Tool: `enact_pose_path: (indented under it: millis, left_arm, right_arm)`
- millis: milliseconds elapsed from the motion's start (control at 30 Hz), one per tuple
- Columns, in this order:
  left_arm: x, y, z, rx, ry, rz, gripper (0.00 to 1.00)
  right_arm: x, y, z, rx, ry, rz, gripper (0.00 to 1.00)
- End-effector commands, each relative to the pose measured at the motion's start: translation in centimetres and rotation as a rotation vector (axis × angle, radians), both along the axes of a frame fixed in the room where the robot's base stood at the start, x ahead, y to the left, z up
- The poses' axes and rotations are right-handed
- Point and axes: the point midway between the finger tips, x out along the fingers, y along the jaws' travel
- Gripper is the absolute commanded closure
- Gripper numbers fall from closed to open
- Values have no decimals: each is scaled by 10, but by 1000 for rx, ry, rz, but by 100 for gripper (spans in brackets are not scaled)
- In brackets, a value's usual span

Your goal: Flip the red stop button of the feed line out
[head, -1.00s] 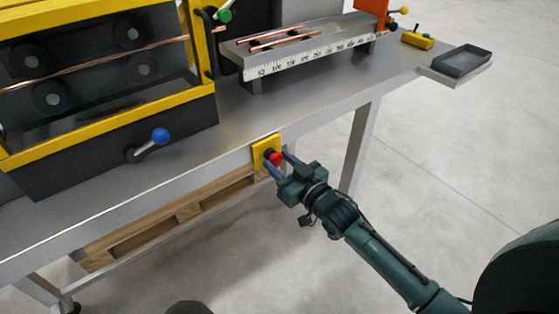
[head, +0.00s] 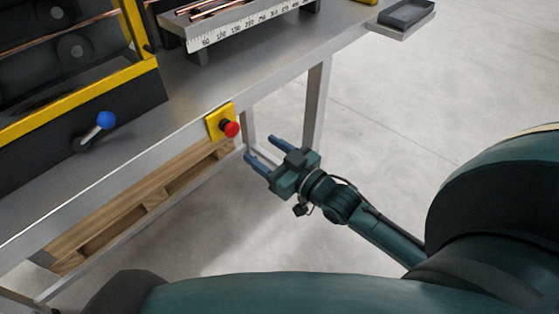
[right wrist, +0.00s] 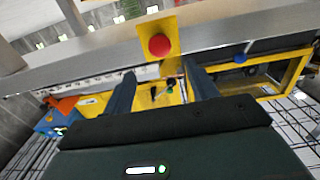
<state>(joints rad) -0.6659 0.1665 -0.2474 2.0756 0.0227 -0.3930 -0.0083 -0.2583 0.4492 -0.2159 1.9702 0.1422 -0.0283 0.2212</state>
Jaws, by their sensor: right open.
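The red stop button (head: 230,129) sits on a yellow plate (head: 214,124) at the front edge of the steel bench. In the right wrist view the red button (right wrist: 159,45) shows on its yellow plate (right wrist: 158,24), beyond the fingertips and roughly centred between them. My right gripper (head: 259,151) is open and empty, to the lower right of the button and apart from it. Its two fingers also show in the right wrist view (right wrist: 162,82). My left gripper is in neither view.
The steel bench (head: 190,100) carries a yellow-framed roller machine (head: 150,75) with a blue-knobbed lever (head: 105,120). A ruler stand (head: 235,33) with copper tubes and a dark tray (head: 405,14) lie farther back. A wooden pallet (head: 150,200) is under the bench. The floor on the right is clear.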

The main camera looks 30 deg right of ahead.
Motion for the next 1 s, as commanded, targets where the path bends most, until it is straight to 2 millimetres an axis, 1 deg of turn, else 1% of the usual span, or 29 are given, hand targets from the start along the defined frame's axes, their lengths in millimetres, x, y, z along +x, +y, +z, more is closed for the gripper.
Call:
enact_pose_path:
  millis: [33,100,200,300,433,867,933,967,1000]
  left_arm:
    - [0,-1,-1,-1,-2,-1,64]
    - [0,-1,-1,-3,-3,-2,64]
    - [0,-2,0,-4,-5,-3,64]
    - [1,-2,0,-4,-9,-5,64]
    - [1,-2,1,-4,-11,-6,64]
    - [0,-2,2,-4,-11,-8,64]
    - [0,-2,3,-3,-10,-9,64]
    - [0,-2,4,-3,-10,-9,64]
    - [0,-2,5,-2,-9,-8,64]
  right_arm:
    - [-10,-3,-2,0,3,1,42]
    - [-20,-7,-2,-1,3,1,42]
    - [-30,-11,-1,-1,2,0,42]
    - [-36,-13,0,0,0,1,42]
    - [-39,-14,0,0,-1,1,42]
    - [-39,-14,0,0,0,0,42]
    - [-42,-12,-6,-3,20,-5,42]
    - [-45,-10,-11,-7,42,-10,42]
    - [-51,-6,-22,-14,81,-20,42]
